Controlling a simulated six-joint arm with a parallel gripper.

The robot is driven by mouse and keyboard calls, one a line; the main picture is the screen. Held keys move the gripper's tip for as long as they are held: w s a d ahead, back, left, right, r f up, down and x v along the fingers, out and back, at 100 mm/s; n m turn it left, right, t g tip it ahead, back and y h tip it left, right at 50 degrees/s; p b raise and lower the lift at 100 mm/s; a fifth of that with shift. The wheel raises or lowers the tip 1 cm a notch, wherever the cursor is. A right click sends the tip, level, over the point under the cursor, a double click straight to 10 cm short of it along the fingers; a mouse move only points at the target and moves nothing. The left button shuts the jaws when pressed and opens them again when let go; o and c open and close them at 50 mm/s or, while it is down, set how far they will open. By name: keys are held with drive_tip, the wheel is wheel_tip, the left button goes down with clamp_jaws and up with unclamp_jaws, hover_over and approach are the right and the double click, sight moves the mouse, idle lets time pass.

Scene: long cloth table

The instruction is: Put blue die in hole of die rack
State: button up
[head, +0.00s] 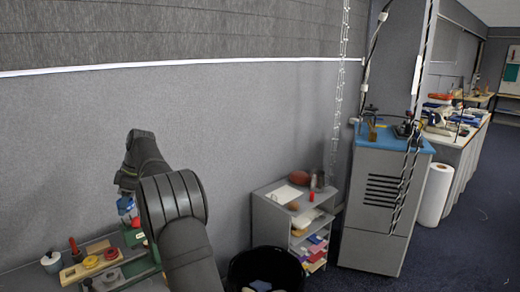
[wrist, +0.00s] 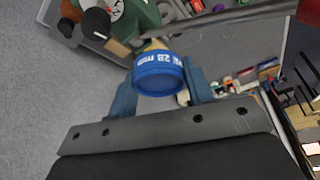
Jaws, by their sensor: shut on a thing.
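The blue die (wrist: 160,76) is a round blue piece with white lettering reading "28 mm". My gripper (wrist: 158,82) is shut on it in the wrist view, with a blue finger on each side. In the head view my gripper (head: 126,206) is small, near the wall above the table's left part, and the die cannot be told apart from the blue fingers. A pale wooden board (head: 72,277) with round yellow and red pieces stands below it and looks like the die rack. Its holes are too small to make out. I cannot identify the rack in the wrist view.
A green device (head: 136,238) stands beside the board, partly behind my arm. It seems to be the green body with a dial (wrist: 140,18) in the wrist view. A shelf unit (head: 268,200), a black bin (head: 238,270) and a grey cabinet (head: 372,215) stand to the right.

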drive_tip(key=w+d+f+m+t, duration=0.1)
drive_tip(key=w+d+f+m, duration=0.2)
drive_tip(key=d, duration=0.5)
drive_tip(key=w+d+f+m+t, duration=0.15)
drive_tip(key=d+f+m, duration=0.3)
drive_tip(key=d, duration=0.45)
drive_tip(key=w+d+f+m+t, duration=0.1)
drive_tip(key=w+d+f+m, duration=0.15)
drive_tip(key=d+f, duration=0.4)
drive_tip(key=s+d+f+m+t+h, duration=0.1)
drive_tip(key=s+d+f+m, duration=0.1)
drive_tip(key=d, duration=0.6)
drive_tip(key=s+d+f+m+h, duration=0.2)
drive_tip(key=d+f+m, duration=0.3)
drive_tip(key=d, duration=0.3)
drive_tip(key=s+d+f+m+t+h, duration=0.1)
drive_tip(key=s+d+f+m, duration=0.2)
drive_tip(key=d, duration=0.5)
drive_tip(key=shift+s+f+m+t, duration=0.35)
drive_tip(key=shift+f+m, duration=0.1)
drive_tip(key=shift+m, duration=0.55)
drive_tip(key=shift+w, duration=0.1)
